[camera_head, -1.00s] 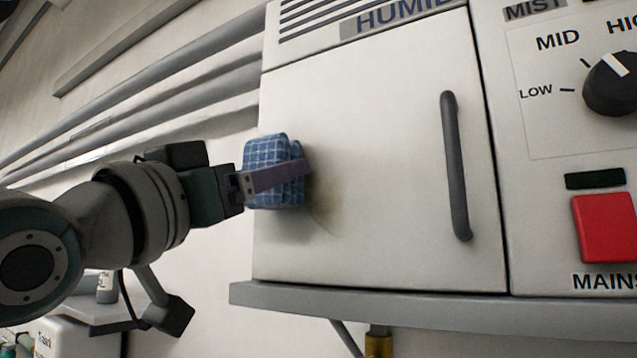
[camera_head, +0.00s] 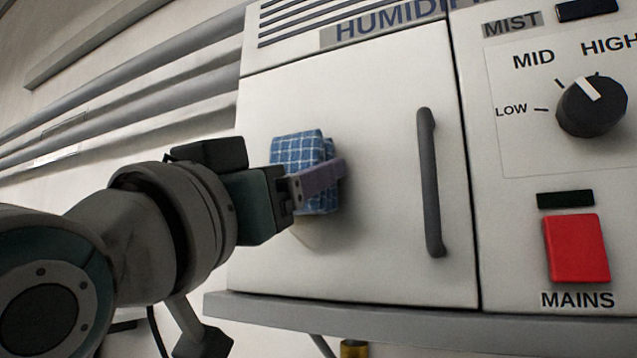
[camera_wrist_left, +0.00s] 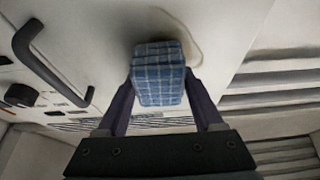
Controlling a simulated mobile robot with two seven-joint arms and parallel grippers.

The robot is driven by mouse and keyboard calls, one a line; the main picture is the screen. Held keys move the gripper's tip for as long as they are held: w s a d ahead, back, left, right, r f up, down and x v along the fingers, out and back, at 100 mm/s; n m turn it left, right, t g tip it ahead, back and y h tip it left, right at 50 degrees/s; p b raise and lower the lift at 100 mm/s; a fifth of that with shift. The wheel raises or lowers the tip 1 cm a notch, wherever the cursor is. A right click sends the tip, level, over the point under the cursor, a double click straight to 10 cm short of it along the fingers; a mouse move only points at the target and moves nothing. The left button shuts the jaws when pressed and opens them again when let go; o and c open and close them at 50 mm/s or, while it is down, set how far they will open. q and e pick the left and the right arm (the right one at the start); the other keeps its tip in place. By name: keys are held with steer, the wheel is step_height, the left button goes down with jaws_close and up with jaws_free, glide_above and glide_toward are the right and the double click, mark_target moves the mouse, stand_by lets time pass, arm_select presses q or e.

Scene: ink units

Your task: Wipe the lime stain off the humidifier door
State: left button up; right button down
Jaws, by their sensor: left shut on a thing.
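The humidifier door (camera_head: 375,190) is a white panel with a dark vertical handle (camera_head: 428,180) on its right side. My left gripper (camera_head: 318,178) is shut on a folded blue checked cloth (camera_head: 296,152) and holds it at the left-middle of the door, seemingly against the panel. A faint yellowish lime stain (camera_head: 308,236) shows just below the cloth; the cloth hides any part behind it. In the left wrist view, the cloth (camera_wrist_left: 158,75) sits between both fingers, with a pale curved stain outline (camera_wrist_left: 192,40) beside it. My right gripper is out of view.
To the right is the control panel with a black mist knob (camera_head: 590,105) and a red mains switch (camera_head: 577,248). A grey ledge (camera_head: 400,314) runs beneath the door. Grey pipes (camera_head: 120,110) line the wall at left.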

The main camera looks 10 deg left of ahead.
arm_select(q)
steer(key=d, duration=0.1)
steer(key=s+d, duration=0.1)
steer(key=d, duration=0.1)
steer(key=shift+s+d, duration=0.15)
stand_by(0.4)
steer(key=shift+s+a+p, duration=0.2)
steer(key=shift+s+a, duration=0.15)
steer(key=shift+s, duration=0.6)
steer(key=shift+s+a+p, duration=0.2)
steer(key=shift+s+a, duration=0.15)
steer(key=shift+s, duration=0.6)
steer(key=shift+s+a+p, duration=0.2)
steer(key=shift+s+a, duration=0.15)
steer(key=shift+s, duration=0.6)
steer(key=s+p, duration=0.1)
steer(key=p, duration=0.1)
steer(key=s+a+p, duration=0.1)
steer(key=shift+s+p, duration=0.35)
steer(key=shift+s, duration=0.05)
